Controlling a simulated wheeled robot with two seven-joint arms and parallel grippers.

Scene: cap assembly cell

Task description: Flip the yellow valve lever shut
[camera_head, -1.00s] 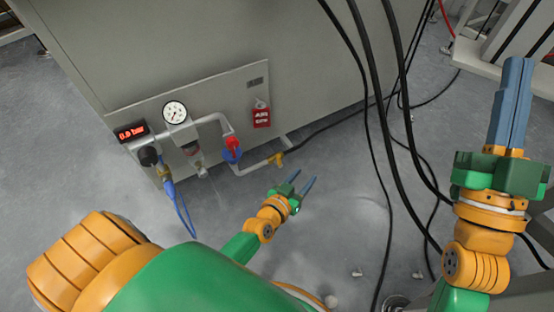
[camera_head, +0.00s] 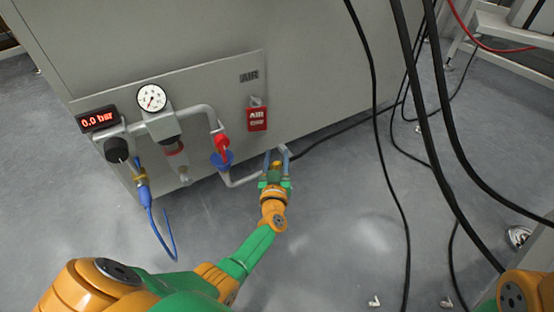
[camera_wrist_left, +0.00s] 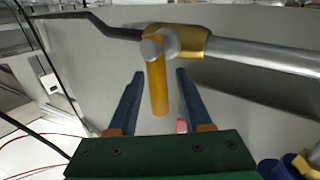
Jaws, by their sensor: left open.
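The yellow valve lever (camera_wrist_left: 158,88) hangs from a brass valve body (camera_wrist_left: 190,42) on a silver pipe (camera_wrist_left: 265,57) in the left wrist view. It stands roughly crosswise to the pipe. My left gripper (camera_wrist_left: 156,80) is open, with one blue finger on each side of the lever and a gap on both sides. In the head view my left gripper (camera_head: 276,153) reaches to the pipe's end low on the panel and largely hides the valve. My right gripper is out of view.
A blue hose (camera_head: 152,215) hangs at left. Black cables (camera_head: 375,110) run down on the right.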

